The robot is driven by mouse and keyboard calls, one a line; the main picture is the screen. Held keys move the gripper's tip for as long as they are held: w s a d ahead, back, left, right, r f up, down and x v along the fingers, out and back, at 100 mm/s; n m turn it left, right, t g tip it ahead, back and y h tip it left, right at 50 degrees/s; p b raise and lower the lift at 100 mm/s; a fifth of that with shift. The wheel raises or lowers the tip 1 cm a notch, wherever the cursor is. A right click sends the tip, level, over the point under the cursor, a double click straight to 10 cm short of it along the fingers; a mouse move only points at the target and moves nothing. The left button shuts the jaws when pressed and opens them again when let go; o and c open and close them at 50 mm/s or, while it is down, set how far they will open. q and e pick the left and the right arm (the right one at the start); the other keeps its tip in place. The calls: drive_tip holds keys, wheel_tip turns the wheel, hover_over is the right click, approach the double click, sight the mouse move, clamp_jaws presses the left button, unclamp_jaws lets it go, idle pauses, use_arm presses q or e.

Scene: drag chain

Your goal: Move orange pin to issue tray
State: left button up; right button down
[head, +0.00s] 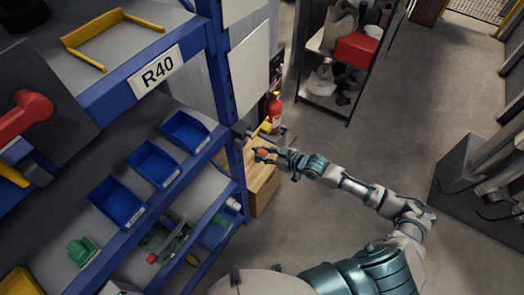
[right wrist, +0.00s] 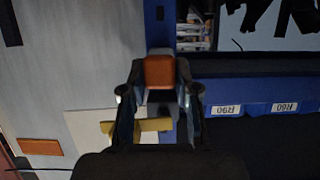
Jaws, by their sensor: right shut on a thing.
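The orange pin (head: 263,152) shows as a small orange spot at my right gripper (head: 262,155) in the head view, beside the blue shelf post. In the right wrist view the orange pin (right wrist: 160,72) sits between the two fingertips, and my right gripper (right wrist: 160,92) is shut on it. The pin is held in the air, clear of the shelf bins. Which container is the issue tray I cannot tell; blue bins (head: 116,201) stand in a row on the shelf at the left. My left gripper is not in view.
A blue shelf rack with an R40 label (head: 158,70) fills the left. A yellow handle (head: 258,131) and a fire extinguisher (head: 274,112) are close behind my right gripper. A wooden box (head: 264,187) stands below it. Floor (head: 345,150) to the right is open.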

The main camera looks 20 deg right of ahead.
drive_tip(key=shift+s+d+p, duration=0.55)
drive_tip(key=shift+s+d, duration=0.45)
drive_tip(key=shift+s, duration=0.3)
